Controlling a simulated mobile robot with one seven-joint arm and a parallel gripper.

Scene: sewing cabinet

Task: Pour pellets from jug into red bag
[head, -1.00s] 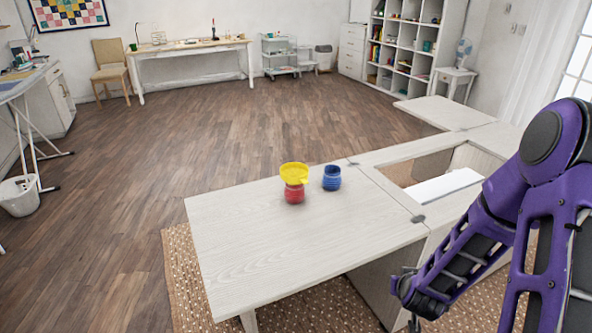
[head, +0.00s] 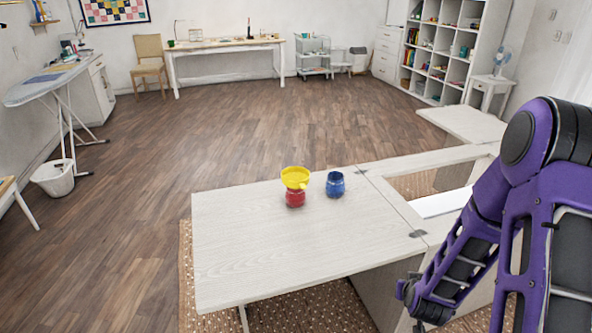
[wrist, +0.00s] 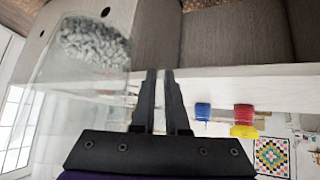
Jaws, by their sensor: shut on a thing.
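My gripper (wrist: 165,103) shows in the wrist view, where the scene appears upside down. Its two dark fingers are nearly together, shut on the jug. The jug (wrist: 52,95) is clear and stands left of the fingers, with grey pellets (wrist: 95,42) gathered at one end. The exact grip spot is hard to see. The red bag (head: 295,198) stands on the pale table with a yellow funnel (head: 295,177) on its top. Both also show in the wrist view, the red bag (wrist: 243,113) and the funnel (wrist: 243,131), apart from my gripper. The head view does not show my gripper or the jug.
A blue bag (head: 335,184) stands just right of the red bag. The pale cabinet table (head: 250,250) is otherwise clear on its left leaf. Right of it is an opening (head: 425,184) in the cabinet top. A patterned rug (head: 300,312) lies below.

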